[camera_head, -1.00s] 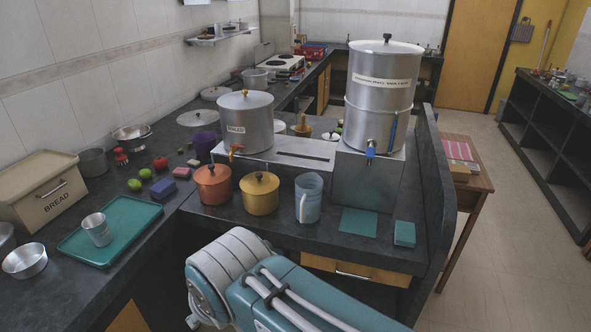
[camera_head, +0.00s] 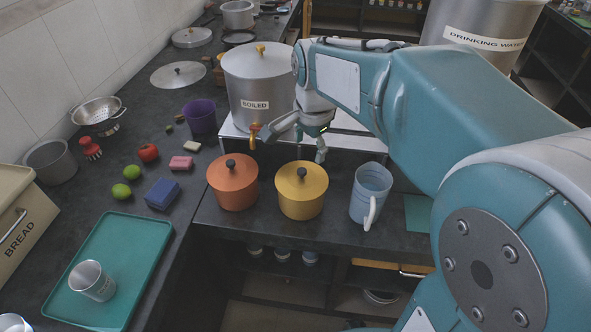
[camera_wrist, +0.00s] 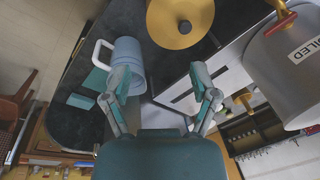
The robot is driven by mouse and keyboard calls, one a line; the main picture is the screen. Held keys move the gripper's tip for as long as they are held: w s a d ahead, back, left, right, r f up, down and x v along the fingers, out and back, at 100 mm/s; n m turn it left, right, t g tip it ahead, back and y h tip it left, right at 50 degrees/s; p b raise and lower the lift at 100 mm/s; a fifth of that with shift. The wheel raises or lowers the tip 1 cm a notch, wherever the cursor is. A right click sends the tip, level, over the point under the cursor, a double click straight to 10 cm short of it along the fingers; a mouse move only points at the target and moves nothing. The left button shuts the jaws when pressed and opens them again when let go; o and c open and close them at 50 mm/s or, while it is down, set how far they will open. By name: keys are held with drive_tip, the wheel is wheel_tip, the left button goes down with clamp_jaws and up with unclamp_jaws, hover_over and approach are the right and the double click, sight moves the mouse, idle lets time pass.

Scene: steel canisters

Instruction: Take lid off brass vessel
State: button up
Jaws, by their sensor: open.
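The brass vessel (camera_head: 302,200) is a squat yellow-gold pot on the dark counter, with its gold lid on and a dark knob (camera_head: 302,173) at the lid's centre. It also shows at the top of the wrist view (camera_wrist: 176,32), partly cut off by the frame edge. My gripper (camera_head: 293,144) is open and empty, with its fingers pointing down. It hangs above and behind the brass vessel, apart from the knob. In the wrist view my gripper (camera_wrist: 155,82) has its two fingers wide apart, with the brass vessel beyond them.
A copper-orange lidded pot (camera_head: 232,186) stands just left, and a blue-grey jug (camera_head: 370,190) just right. The steel "BOILED" canister (camera_head: 258,90) with an orange-handled tap stands behind. A teal tray (camera_head: 150,245) with a metal cup lies at left.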

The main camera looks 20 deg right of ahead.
sight(302, 170)
drive_tip(key=w+f+m, duration=0.2)
drive_tip(key=w+f+m+g, duration=0.1)
drive_tip(key=w+f+m, duration=0.1)
drive_tip(key=w, duration=0.1)
drive_tip(key=w+f+m, duration=0.2)
drive_tip(key=w, duration=0.1)
drive_tip(key=shift+w+d+g, duration=0.2)
drive_tip(key=shift+d+g, duration=0.15)
drive_tip(key=shift+g, duration=0.05)
drive_tip(key=shift+m, duration=0.3)
wheel_tip(302, 170, down, 5)
drive_tip(key=shift+f, duration=0.1)
drive_tip(key=shift+s+d+f, duration=0.1)
drive_tip(key=shift+f, duration=1.25)
drive_tip(key=shift+s+d+f, duration=0.1)
drive_tip(key=shift+f, duration=1.25)
clamp_jaws()
